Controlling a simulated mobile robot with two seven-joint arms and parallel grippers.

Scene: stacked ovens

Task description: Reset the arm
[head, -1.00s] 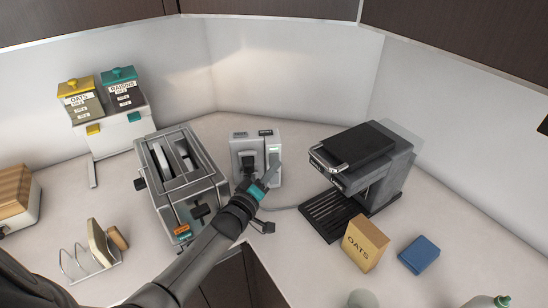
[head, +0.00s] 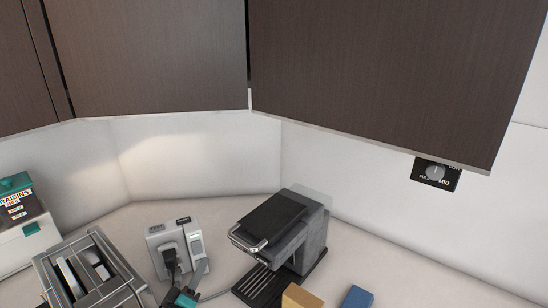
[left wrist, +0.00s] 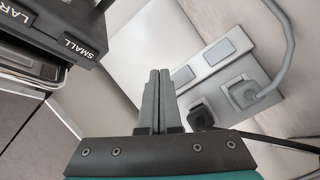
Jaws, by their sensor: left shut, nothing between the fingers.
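My left gripper (head: 190,274) is at the bottom of the head view, in front of the wall socket box (head: 177,246). In the left wrist view its two fingers (left wrist: 158,100) lie together, shut and empty. The socket box (left wrist: 215,80) shows behind the fingers there, with a black plug (left wrist: 200,113) on it and a second socket beside the plug. I cannot tell whether the fingers touch the box. My right gripper is not in view.
A toaster (head: 90,275) stands left of the gripper and a coffee machine (head: 283,235) to its right. A raisins dispenser (head: 18,203) is at far left. A tan box (head: 301,298) and blue block (head: 356,298) are at the bottom. Dark cabinets (head: 385,75) hang above.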

